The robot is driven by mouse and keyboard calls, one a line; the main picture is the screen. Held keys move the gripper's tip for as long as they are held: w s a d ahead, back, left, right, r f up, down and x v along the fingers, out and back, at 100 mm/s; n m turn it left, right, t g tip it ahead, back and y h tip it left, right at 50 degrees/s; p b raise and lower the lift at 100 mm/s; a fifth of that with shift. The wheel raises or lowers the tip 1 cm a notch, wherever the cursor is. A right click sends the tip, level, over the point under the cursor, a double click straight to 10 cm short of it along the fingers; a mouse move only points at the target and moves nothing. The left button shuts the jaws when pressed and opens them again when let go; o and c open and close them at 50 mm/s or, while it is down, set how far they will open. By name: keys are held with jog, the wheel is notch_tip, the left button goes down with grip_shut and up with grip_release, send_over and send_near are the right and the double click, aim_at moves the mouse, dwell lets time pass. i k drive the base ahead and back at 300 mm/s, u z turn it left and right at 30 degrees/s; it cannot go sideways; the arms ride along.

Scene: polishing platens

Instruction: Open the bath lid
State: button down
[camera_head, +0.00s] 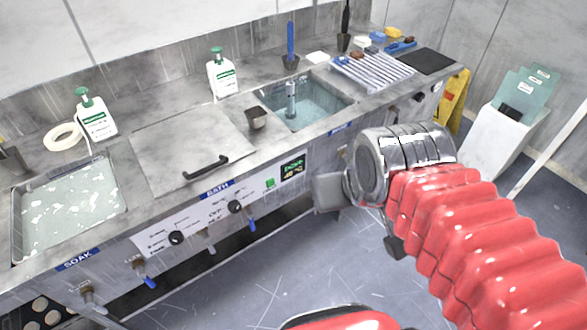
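The bath lid (185,135) is a flat grey metal panel set in the counter behind the blue BATH label. It lies flat and closed over the bath. Its black bar handle (206,168) runs along the front edge. My gripper (330,192) shows as grey parts at the end of my red-sleeved arm, right of the lid and in front of the counter. It is apart from the handle. My silver wrist hides part of it, so I cannot tell whether its fingers are open or shut.
An open soak basin (65,210) lies left of the lid and a water-filled sink (305,105) lies right. A small cup (256,118) stands close to the lid's right edge. Soap bottles (222,75) stand behind. Knobs and blue-handled valves (250,220) stick out below.

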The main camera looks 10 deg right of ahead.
aim_at(175, 152)
jog(key=k, duration=1.35)
jog(key=u, duration=0.2)
jog(key=i, duration=0.5)
jog(key=u, duration=0.9)
jog(key=i, duration=1.2)
jog(key=u, duration=0.25)
